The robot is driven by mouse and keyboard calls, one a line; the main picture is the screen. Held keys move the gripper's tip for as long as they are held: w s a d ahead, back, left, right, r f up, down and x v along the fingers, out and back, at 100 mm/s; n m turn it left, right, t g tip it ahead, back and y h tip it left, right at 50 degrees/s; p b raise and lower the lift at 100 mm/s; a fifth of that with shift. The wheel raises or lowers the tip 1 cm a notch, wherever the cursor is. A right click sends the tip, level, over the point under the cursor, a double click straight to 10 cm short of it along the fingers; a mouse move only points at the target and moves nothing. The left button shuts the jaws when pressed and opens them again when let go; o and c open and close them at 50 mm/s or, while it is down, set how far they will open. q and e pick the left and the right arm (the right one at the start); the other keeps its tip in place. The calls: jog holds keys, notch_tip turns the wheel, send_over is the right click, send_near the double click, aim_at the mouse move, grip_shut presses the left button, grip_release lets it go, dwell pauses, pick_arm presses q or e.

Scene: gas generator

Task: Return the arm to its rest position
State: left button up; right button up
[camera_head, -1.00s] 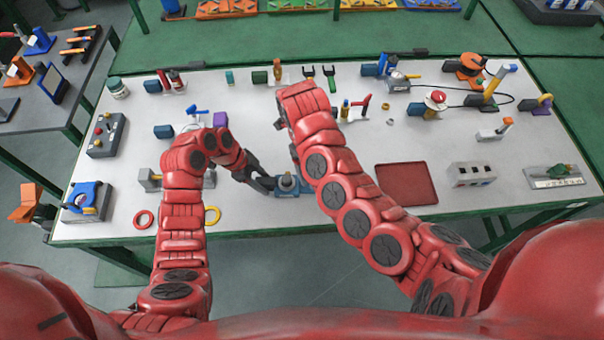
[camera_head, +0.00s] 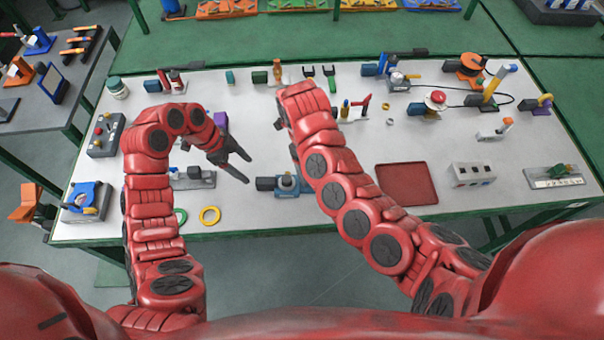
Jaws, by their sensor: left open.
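My left gripper (camera_head: 245,168) has black fingers, which are apart and hold nothing. It hangs over the white table (camera_head: 300,215), to the left of a small blue and grey fixture (camera_head: 287,184) and apart from it. My left arm (camera_head: 152,205) rises from the lower left and bends over at the top, with the gripper pointing right and toward me. My right arm (camera_head: 350,205) reaches up over the middle of the table. Its gripper is hidden behind the arm's far end.
A yellow ring (camera_head: 210,215) and a green ring (camera_head: 181,216) lie near the front edge. A red tray (camera_head: 406,184) lies right of my right arm. Several tools and parts stand along the back.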

pick_arm(q)
jog(key=shift+v, duration=1.2)
jog(key=shift+d, duration=0.1)
